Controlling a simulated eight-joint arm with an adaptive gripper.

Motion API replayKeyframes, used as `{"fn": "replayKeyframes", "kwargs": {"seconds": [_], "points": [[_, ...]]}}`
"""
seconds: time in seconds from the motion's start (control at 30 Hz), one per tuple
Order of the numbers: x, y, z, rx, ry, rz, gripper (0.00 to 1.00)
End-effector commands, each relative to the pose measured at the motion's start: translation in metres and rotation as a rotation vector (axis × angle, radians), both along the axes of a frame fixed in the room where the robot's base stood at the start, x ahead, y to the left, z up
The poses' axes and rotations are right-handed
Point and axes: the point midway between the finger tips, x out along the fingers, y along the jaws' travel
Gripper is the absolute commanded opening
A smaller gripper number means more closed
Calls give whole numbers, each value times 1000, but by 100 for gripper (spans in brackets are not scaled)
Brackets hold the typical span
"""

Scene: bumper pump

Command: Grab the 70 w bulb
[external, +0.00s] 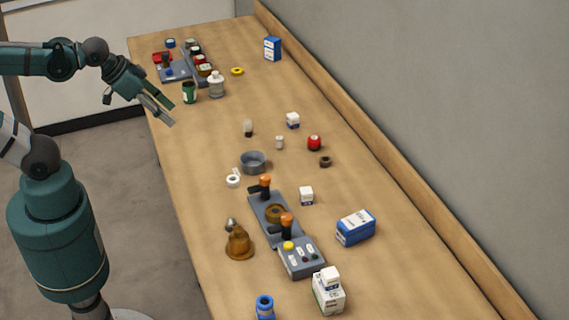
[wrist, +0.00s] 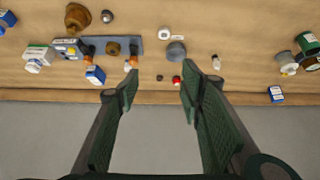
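A small bulb-like item (external: 248,128), pale on top with a dark base, stands on the middle of the table in the external view. It seems to be the pale piece (wrist: 216,63) right of my fingers in the wrist view. No wattage marking is readable, so I cannot confirm it is the 70 w bulb. My gripper (external: 166,109) is open and empty, raised near the table's left edge, to the left of and apart from the bulb. In the wrist view, the fingers of my gripper (wrist: 159,80) are spread wide with nothing between them.
A green jar (external: 189,92) and white bottle (external: 216,85) stand near my gripper. A control panel (external: 300,257) is nearer the camera. A wooden ledge (external: 380,160) borders the wall.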

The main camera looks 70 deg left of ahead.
Motion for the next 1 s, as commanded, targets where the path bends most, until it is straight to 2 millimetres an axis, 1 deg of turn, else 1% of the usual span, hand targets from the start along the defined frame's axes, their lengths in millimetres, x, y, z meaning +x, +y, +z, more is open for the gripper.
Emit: {"fn": "replayKeyframes", "kwargs": {"seconds": [0.17, 0.37, 0.7, 1.0], "points": [[3, 2, 2, -7, 6, 13, 38], [16, 7, 7, -31, 27, 61, 38], [55, 24, 16, -104, 89, 209, 38], [92, 43, 17, -168, 145, 352, 38]]}}
